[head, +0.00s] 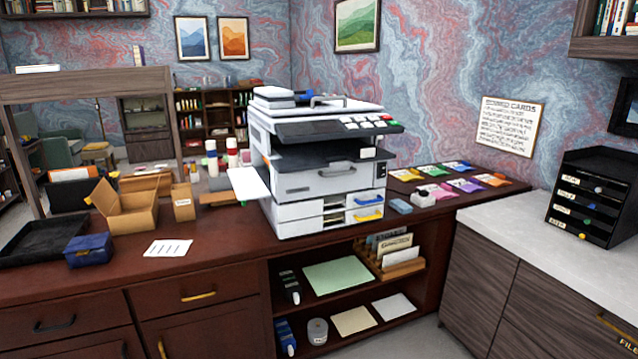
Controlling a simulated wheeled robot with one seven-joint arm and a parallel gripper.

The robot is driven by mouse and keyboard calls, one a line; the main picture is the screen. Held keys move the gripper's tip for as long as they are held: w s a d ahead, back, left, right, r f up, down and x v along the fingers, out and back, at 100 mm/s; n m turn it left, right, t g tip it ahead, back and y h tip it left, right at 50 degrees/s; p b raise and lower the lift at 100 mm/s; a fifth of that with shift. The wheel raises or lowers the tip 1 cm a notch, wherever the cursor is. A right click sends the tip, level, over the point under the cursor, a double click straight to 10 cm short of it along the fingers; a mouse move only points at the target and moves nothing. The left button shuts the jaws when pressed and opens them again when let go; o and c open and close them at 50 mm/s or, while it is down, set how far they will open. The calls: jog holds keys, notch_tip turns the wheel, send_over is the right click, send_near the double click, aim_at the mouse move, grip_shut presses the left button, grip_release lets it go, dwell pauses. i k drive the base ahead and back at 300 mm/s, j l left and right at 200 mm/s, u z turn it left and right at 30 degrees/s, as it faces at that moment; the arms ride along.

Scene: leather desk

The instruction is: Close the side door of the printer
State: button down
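The printer (320,182) is a large white and dark grey machine on the dark red-brown desk. It has a scanner lid on top, a sloped panel with coloured buttons, and drawers with blue and yellow handles low on its front. A white panel (249,184) sticks out from its left side, tilted, and looks like the side door standing open. The panel's hinge and the opening behind it are hard to make out from here. My gripper is not in view.
Left of the printer, the desk (215,250) holds an open cardboard box (126,208), a blue box (88,250), a black tray (40,238) and a paper sheet (167,248). Bottles (232,158) stand behind the panel. Bare desk lies in front of it.

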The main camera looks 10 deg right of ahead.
aim_at(247, 185)
jog(key=i+l+u, duration=0.2)
jog(key=i, duration=0.8)
jog(key=i+j, duration=0.2)
jog(key=j, duration=0.25)
jog(key=i+j+u, duration=0.1)
jog(key=j, duration=0.35)
jog(key=i+j, duration=0.3)
jog(key=i+j+u, duration=0.1)
jog(key=i+j, duration=0.15)
jog(key=j, duration=0.3)
jog(key=i+j, duration=0.2)
jog(key=j, duration=0.2)
